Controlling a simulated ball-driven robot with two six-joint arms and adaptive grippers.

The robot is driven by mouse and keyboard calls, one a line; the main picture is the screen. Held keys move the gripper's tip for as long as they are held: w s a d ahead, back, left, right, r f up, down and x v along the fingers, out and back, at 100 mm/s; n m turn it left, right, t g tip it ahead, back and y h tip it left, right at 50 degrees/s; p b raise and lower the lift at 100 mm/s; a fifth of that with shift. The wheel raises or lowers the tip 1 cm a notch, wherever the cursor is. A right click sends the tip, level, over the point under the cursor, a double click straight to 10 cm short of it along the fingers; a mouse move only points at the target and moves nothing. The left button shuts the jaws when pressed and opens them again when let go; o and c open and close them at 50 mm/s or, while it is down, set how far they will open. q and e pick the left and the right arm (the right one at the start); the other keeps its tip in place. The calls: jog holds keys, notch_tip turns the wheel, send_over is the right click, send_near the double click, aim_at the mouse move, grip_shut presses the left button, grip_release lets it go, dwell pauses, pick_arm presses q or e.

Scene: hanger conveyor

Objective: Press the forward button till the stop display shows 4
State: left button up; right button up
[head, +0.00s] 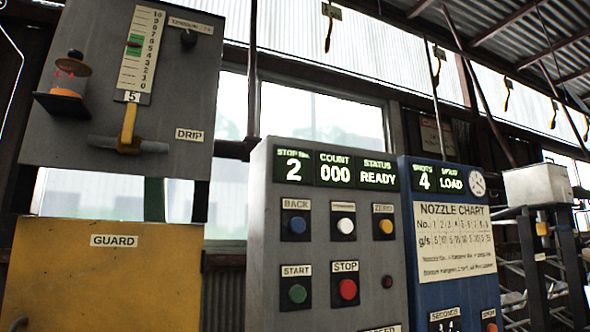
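The stop display (293,167) at the top left of the grey control panel (262,250) reads 2. Beside it, the count display (335,171) reads 000 and the status display (378,175) reads READY. A blue button (297,226) sits under the label BACK. A white button (344,226) sits to its right, under a small label that I cannot read clearly; no button has a readable forward label. Neither of my grippers shows in the head view.
The panel also has a yellow ZERO button (386,227), a green START button (298,293) and a red STOP button (347,289). A blue cabinet (408,270) stands right of it. A yellow GUARD panel (110,275) and a grey DRIP board (185,95) are at left.

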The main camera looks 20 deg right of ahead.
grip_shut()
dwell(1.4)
